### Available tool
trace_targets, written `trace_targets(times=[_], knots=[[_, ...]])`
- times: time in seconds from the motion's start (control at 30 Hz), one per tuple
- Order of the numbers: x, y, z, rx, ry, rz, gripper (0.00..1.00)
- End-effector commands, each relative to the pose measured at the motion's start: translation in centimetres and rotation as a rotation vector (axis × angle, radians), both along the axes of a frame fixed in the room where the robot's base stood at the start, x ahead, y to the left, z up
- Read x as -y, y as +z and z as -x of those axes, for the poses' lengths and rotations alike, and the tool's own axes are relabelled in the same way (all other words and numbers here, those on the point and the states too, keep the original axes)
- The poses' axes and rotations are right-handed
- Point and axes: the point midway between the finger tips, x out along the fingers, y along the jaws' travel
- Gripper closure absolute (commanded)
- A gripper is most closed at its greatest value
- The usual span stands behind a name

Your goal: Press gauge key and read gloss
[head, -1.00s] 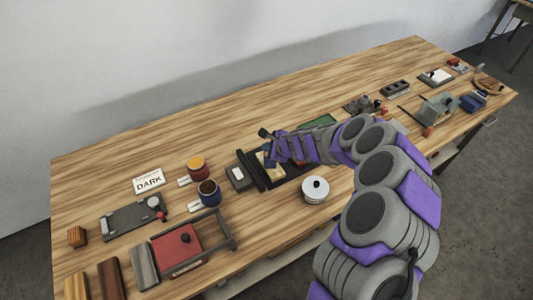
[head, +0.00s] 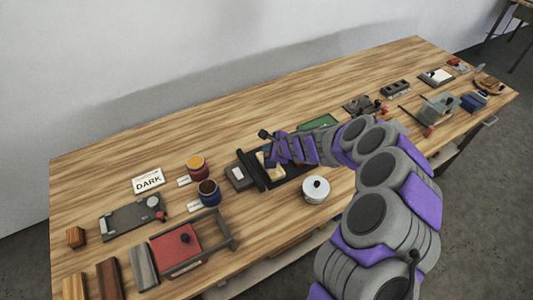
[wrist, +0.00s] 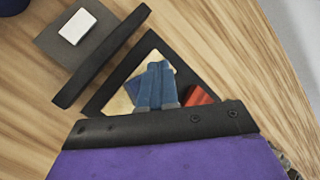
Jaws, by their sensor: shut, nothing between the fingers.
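My gripper (head: 269,160) is over the dark conveyor bed (head: 290,170). Its blue-grey fingers (wrist: 157,75) are together and empty in the wrist view, in front of a pale yellowish panel (wrist: 142,62) on the bed. Whether they touch the panel I cannot tell. A grey box with a white patch (wrist: 77,26), possibly the gauge, lies beyond a black bar (wrist: 102,55); it also shows in the head view (head: 239,177). No reading is legible. A red piece (wrist: 200,95) shows right of the fingers, partly hidden by my gripper. I cannot make out a key.
A white lidded pot (head: 316,190) stands close in front of the bed. Several tools, including a grey machine (head: 438,107), stand right. The back strip of the table is clear.

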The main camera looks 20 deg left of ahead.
Motion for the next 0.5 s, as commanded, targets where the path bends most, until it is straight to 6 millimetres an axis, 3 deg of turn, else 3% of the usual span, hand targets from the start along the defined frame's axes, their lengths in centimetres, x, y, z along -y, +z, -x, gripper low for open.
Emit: trace_targets(times=[0.5], knots=[[0.0, -0.48, 0.01, 0.0, 0.0, 0.0, 1.0]])
